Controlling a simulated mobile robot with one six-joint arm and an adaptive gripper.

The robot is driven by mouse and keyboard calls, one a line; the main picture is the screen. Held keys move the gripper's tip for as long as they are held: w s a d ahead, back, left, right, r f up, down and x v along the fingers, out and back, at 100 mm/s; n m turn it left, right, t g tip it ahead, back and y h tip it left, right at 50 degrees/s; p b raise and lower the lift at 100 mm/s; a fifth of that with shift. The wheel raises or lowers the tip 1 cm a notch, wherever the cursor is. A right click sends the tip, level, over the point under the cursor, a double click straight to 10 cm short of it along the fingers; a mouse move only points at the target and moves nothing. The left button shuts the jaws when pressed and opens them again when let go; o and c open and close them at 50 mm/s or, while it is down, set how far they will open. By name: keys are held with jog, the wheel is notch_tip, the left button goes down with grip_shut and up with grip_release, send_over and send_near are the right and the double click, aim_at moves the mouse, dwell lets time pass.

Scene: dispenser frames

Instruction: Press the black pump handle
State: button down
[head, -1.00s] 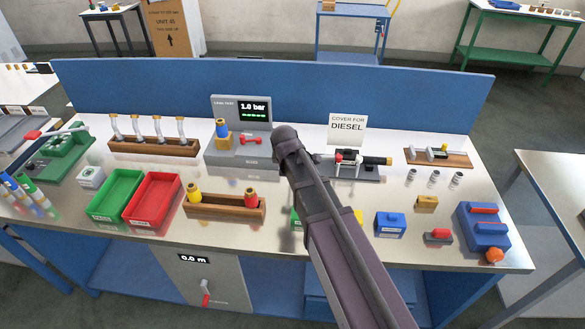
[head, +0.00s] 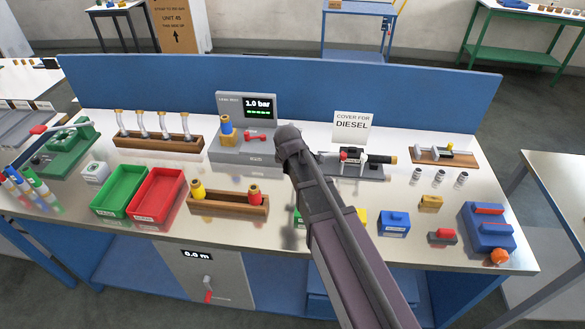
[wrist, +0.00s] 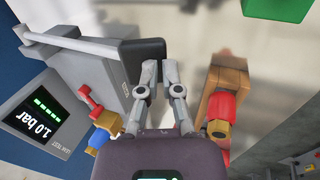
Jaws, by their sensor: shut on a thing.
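In the head view my arm hides the fingers.
A wooden rack with red and yellow fittings (wrist: 215,105) stands close right of my fingers in the wrist view. Green (head: 121,190) and red trays (head: 157,195) lie left of the rack. A clamp fixture (head: 355,172) stands right of my arm.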

jog(key=s+p+v, duration=0.1)
jog(key=p+v, duration=1.1)
jog(key=v, duration=0.1)
jog(key=shift+s, duration=0.2)
jog(key=shift+r, duration=0.15)
jog(key=shift+w, duration=0.15)
dwell(1.9)
jog(key=w+r+m+p, duration=0.3)
jog(key=w, duration=0.6)
jog(key=w+d+r+m+y+p, duration=0.1)
jog(key=w+r+m+p, duration=0.2)
jog(key=w, duration=0.6)
jog(key=shift+w+r+m+y+p, duration=0.2)
jog(key=shift+r+m+y+p, duration=0.2)
jog(key=shift+m, duration=0.2)
jog(key=shift+s+d+f, duration=0.1)
jog(key=shift+f, duration=0.15)
jog(key=s+f+b, duration=0.4)
jog(key=f+b, duration=0.3)
jog(key=shift+f+b, duration=0.2)
jog(key=shift+b, duration=0.15)
